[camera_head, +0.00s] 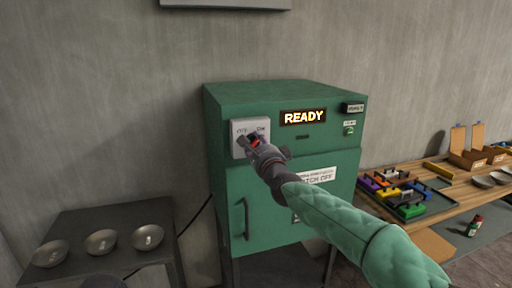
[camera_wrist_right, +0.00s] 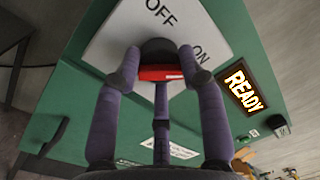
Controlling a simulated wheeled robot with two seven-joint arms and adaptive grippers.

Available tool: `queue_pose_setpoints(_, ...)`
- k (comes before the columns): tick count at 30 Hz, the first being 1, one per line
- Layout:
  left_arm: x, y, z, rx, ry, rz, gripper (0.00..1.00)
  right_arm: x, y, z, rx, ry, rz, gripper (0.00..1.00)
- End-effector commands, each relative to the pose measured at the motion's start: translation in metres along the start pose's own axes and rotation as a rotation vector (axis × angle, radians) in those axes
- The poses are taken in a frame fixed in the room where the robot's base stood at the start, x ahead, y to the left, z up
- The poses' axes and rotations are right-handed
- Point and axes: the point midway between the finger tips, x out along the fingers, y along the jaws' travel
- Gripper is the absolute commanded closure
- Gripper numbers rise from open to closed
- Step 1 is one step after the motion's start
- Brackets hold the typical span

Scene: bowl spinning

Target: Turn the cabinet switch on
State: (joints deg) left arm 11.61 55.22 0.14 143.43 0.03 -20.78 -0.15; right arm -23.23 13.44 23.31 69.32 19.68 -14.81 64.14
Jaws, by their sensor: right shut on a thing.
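The green cabinet (camera_head: 290,210) stands against the wall, with a lit READY sign (camera_head: 303,117) on its upper front. A pale switch plate (camera_head: 237,150) marked OFF on the left and ON on the right sits at its upper left. My right gripper (camera_head: 254,141) is at this plate. In the right wrist view, its purple-grey fingers (camera_wrist_right: 160,65) are shut around the switch knob, which shows a dark top and a red band (camera_wrist_right: 160,73). The fingers partly hide the knob, and I cannot tell exactly which mark it points to.
A dark table (camera_head: 75,220) with several metal bowls (camera_head: 102,241) stands at the left. A wooden workbench (camera_head: 440,190) with coloured tools and boxes is at the right. The cabinet door has a vertical handle (camera_head: 245,219) below the switch.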

Motion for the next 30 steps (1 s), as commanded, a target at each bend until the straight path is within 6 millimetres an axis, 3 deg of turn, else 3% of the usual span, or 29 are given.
queue_pose_setpoints(8, 0.0, 0.0, 0.0, 0.0, 0.0, 0.0, 0.6, 0.0, 0.001, 0.001, 0.002, -0.001, 0.003, 0.92)
queue_pose_setpoints(9, 0.0, 0.0, 0.0, 0.0, 0.0, 0.0, 0.6, 0.0, 0.001, 0.001, 0.002, -0.001, 0.002, 0.48)
queue_pose_setpoints(11, 0.0, 0.0, 0.0, 0.0, 0.0, 0.0, 0.6, 0.0, 0.001, 0.001, 0.002, -0.001, 0.002, 0.36)
queue_pose_setpoints(23, 0.0, 0.0, 0.0, 0.0, 0.0, 0.0, 0.6, -0.003, 0.0, 0.0, 0.001, 0.0, 0.0, 0.36)
queue_pose_setpoints(30, 0.0, 0.0, 0.0, 0.0, 0.0, 0.0, 0.6, -0.026, -0.001, 0.0, 0.002, -0.001, 0.0, 0.36)
